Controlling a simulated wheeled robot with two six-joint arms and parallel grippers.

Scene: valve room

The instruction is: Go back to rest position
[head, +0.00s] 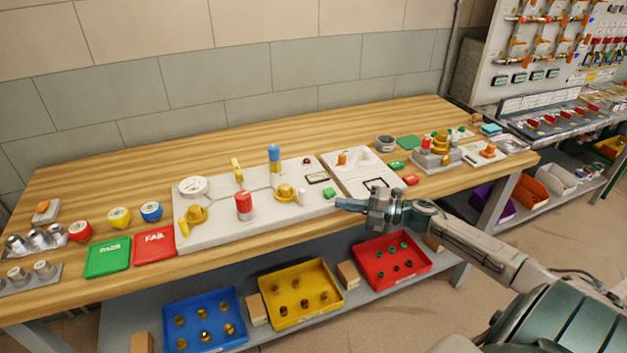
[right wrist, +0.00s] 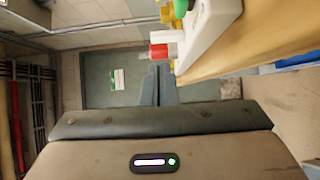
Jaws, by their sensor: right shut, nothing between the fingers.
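My right gripper (head: 342,203) shows in the head view, in front of the bench's front edge by the right end of the white valve board (head: 215,230). Its fingers are shut with nothing between them, and they point left. In the right wrist view the narrow shut fingers (right wrist: 158,85) stand beside the bench edge, with the board at the upper right. My right arm comes in from the lower right of the head view. My left gripper is not in view.
The wooden bench (head: 75,185) holds the board with a red cylinder (head: 244,206), a green tray (head: 107,257) and a red tray (head: 154,247). Below, blue (head: 174,308), yellow (head: 272,313) and red (head: 367,273) bins stand on a shelf. The floor at front right is open.

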